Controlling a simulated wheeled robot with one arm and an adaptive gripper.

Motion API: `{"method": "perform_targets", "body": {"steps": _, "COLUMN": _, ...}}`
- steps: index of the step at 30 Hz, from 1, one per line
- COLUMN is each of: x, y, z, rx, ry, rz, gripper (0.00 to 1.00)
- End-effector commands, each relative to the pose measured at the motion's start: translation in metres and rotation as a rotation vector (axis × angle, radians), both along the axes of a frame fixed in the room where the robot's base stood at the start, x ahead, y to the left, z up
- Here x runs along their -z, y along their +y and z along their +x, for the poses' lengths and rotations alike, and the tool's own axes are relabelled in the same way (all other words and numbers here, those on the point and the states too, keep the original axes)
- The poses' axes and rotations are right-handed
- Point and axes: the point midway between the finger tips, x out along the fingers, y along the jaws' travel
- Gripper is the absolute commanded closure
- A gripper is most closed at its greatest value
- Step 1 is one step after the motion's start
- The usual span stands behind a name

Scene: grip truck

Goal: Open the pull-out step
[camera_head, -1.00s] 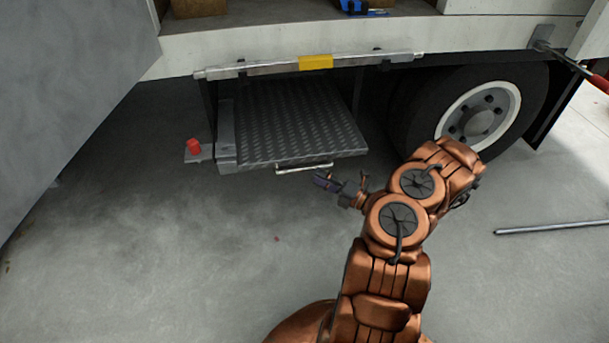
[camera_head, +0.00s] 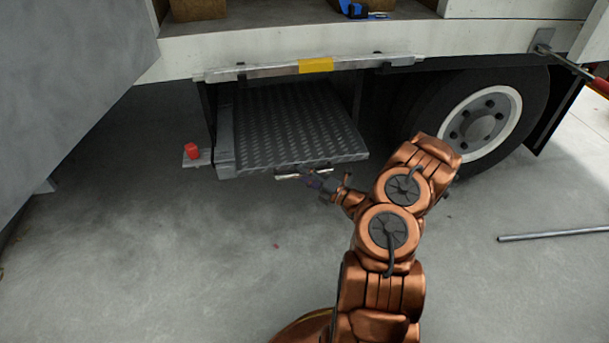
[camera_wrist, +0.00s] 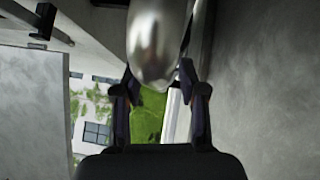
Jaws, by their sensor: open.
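The pull-out step (camera_head: 290,125) is a dark tread-plate slab under the truck bed, with its front edge facing me. A pale bar handle (camera_head: 288,177) runs along its front edge. My gripper (camera_head: 312,178) is at the right part of this handle in the head view and covers some of it. In the wrist view the two dark fingers of my gripper (camera_wrist: 160,95) are apart. A shiny rounded metal shape, likely the handle (camera_wrist: 155,40), shows large just ahead of and between the fingertips. I cannot tell whether the fingers touch it.
A red knob (camera_head: 192,151) sits on a bracket left of the step. A truck wheel (camera_head: 480,125) stands to the right. A grey panel (camera_head: 70,90) hangs at the left. A metal bar (camera_head: 555,231) lies on the floor at right. The floor before the step is clear.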

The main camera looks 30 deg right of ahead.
Motion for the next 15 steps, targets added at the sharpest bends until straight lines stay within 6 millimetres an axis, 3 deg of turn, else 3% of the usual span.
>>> {"method": "perform_targets", "body": {"steps": 4, "x": -0.0001, "y": -0.0001, "z": -0.0001, "rx": 0.0, "ry": 0.0, "rz": 0.0, "gripper": 0.59}}
{"method": "perform_targets", "body": {"steps": 15, "x": -0.0001, "y": -0.0003, "z": -0.0002, "rx": 0.0, "ry": 0.0, "rz": 0.0, "gripper": 0.97}}
